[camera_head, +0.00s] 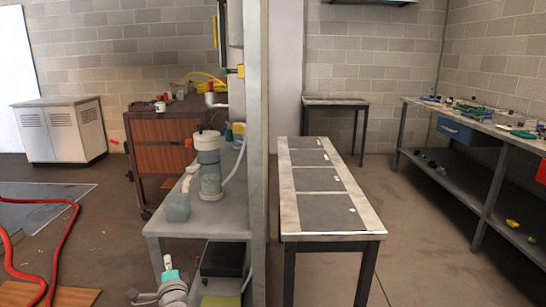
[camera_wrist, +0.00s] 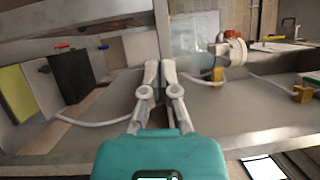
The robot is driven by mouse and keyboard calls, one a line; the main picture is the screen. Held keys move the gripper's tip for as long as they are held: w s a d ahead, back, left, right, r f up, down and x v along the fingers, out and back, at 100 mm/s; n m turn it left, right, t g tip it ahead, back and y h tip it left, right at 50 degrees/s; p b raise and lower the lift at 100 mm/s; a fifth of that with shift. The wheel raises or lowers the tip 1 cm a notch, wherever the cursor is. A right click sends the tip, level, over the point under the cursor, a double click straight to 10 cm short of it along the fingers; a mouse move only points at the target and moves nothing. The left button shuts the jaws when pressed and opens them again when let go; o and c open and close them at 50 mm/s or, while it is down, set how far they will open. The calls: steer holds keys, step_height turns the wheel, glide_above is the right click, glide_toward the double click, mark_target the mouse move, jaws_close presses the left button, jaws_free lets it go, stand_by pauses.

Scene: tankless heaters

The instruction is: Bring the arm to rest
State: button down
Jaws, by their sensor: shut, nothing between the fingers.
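My gripper (camera_wrist: 160,68) shows in the wrist view with its two pale fingers together and nothing between them. Behind the fingers is the teal gripper body. In the head view my gripper (camera_head: 168,260) is at the lower left, pointing up in front of the grey workbench. It is apart from the glass-bodied canister, as far as I can see. The rest of my arm is mostly out of the head view.
The grey workbench (camera_head: 215,222) carries a canister (camera_head: 209,165) and a grey block (camera_head: 176,207). A grey post (camera_head: 256,150) stands right of it. A long panelled table (camera_head: 290,213) is farther right. Red hose (camera_head: 62,238) lies on the left floor.

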steer(key=w+d+f+n+g+h, duration=0.1)
steer(key=w+d+f+n+g, duration=0.1)
steer(key=d+f+n+g, duration=0.65)
steer(key=w+d+f+n+g, duration=0.2)
steer(key=d+f+n, duration=0.3)
steer(key=d, duration=0.8)
steer(key=s+d+f+g+h, duration=0.2)
steer(key=s+d, duration=0.1)
steer(key=d, duration=0.4)
steer(key=s+d+f+g+h, duration=0.2)
steer(key=s+d, duration=0.1)
steer(key=d, duration=0.5)
steer(key=s+d+f+g+h, duration=0.2)
steer(key=s+d+h, duration=0.1)
steer(key=d, duration=0.4)
step_height(320, 180, up, 33)
steer(key=d+p, duration=0.1)
steer(key=p, duration=3.2)
steer(key=shift+s+d, duration=0.2)
steer(key=shift+s, duration=0.05)
